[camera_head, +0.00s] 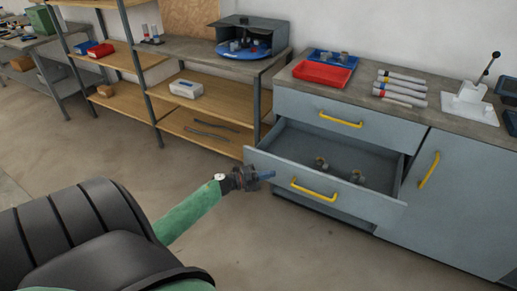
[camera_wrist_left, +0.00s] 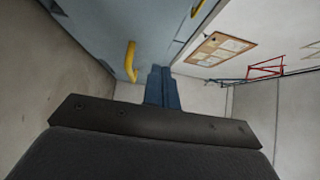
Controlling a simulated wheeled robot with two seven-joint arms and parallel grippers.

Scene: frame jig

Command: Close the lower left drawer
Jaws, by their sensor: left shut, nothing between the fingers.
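The lower left drawer (camera_head: 290,189) of the grey-blue cabinet stands pulled out in the head view. It has a yellow handle (camera_head: 314,190) on its front, and a few small metal parts (camera_head: 340,170) lie inside. My left gripper (camera_head: 268,175) is in front of the drawer front, left of the handle. Its blue fingers are together with nothing between them; whether they touch the front I cannot tell. In the left wrist view the shut fingers (camera_wrist_left: 161,88) point along beside the blue-grey front, with the yellow handle (camera_wrist_left: 130,62) to their left. My right gripper is not in view.
The upper drawer (camera_head: 345,117) is shut above, and a cabinet door (camera_head: 450,190) is shut at right. A red tray (camera_head: 322,73) and tubes stand on the counter (camera_head: 430,110). Shelves (camera_head: 205,130) stand left of the cabinet. The floor (camera_head: 110,155) in front is clear.

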